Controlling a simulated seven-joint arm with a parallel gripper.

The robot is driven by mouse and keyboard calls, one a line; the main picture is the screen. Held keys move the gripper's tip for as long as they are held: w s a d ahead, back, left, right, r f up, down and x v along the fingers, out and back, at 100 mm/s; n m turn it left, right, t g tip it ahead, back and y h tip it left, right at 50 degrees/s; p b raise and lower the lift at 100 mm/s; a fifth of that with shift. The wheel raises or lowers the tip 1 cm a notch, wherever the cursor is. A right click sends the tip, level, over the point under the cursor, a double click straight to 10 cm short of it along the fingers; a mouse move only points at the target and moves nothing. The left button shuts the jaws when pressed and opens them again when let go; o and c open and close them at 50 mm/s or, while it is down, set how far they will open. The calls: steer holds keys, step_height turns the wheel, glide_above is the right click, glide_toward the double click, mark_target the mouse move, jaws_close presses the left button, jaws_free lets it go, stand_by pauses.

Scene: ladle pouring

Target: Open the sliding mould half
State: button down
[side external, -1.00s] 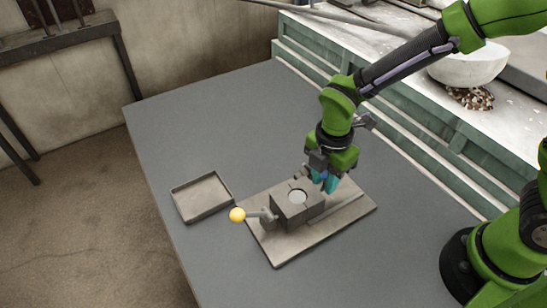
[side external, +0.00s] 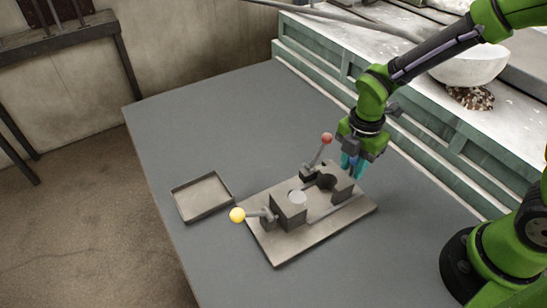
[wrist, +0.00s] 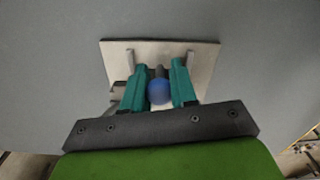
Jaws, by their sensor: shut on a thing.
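The mould stands on a flat base plate (side external: 283,252) on the grey table. The fixed mould half (side external: 290,213) is a grey block with a pale round piece (side external: 297,197) at its top. The sliding mould half (side external: 343,190) stands apart from it to the right, with a clear gap over the rail and a dark recess facing the gap. My gripper (side external: 353,174) is at the outer end of the sliding half. In the wrist view its teal fingers are shut around a blue ball knob (wrist: 159,92). The knob is hidden in the side view.
A lever with a red ball (side external: 326,138) stands tilted up behind the gap. A lever with a yellow ball (side external: 237,215) sticks out left of the fixed half. An empty shallow tray (side external: 176,208) lies to the left. The table behind is clear.

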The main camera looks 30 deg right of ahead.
steer(key=c, duration=1.2)
jaws_free()
steer(key=shift+d, duration=0.4)
steer(key=shift+o, duration=1.4)
steer(key=shift+a, duration=0.15)
steer(key=shift+r, duration=0.15)
step_height(320, 180, up, 17)
